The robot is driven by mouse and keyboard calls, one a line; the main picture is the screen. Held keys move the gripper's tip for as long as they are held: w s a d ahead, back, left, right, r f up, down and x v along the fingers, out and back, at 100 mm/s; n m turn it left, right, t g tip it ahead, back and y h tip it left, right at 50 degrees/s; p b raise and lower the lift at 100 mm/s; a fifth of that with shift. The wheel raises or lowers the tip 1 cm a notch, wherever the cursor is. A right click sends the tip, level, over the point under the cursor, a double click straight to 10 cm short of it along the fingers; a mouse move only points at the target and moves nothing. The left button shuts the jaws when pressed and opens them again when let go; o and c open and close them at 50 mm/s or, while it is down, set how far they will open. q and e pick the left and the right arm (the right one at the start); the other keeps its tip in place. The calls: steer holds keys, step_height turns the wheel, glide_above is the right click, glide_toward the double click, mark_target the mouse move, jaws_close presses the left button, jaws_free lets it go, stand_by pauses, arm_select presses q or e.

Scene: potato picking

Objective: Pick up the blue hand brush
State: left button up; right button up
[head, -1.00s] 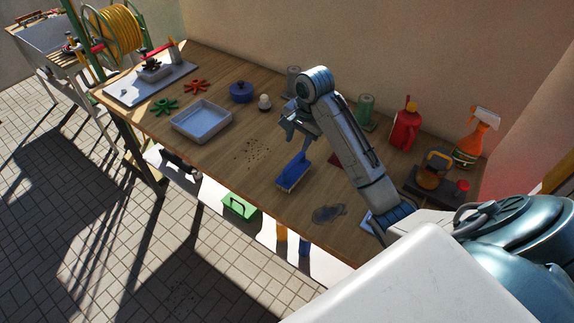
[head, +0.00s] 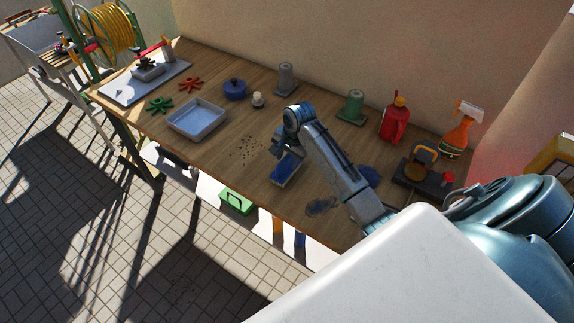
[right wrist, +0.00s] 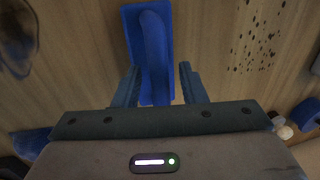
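The blue hand brush (head: 287,170) lies on the wooden workbench, below the end of my right arm in the head view. In the right wrist view the brush (right wrist: 150,45) points lengthwise toward my right gripper (right wrist: 159,86). The fingers are spread, with the brush's near end between them and a gap at its right side. I cannot tell how high the fingers are above the bench. In the head view my right gripper (head: 281,145) is small and dark over the brush's far end. My left gripper is not in view.
Dark crumbs (head: 246,148) and a grey tray (head: 197,121) lie left of the brush. A dark patch (head: 321,206) and a blue item (head: 369,175) lie to its right. A red bottle (head: 395,124) and an orange spray bottle (head: 458,132) stand toward the wall.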

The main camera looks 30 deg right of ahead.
steer(key=shift+c, duration=0.5)
jaws_close()
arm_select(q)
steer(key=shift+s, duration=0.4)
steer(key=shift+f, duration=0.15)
arm_select(e)
steer(key=shift+r, duration=0.1)
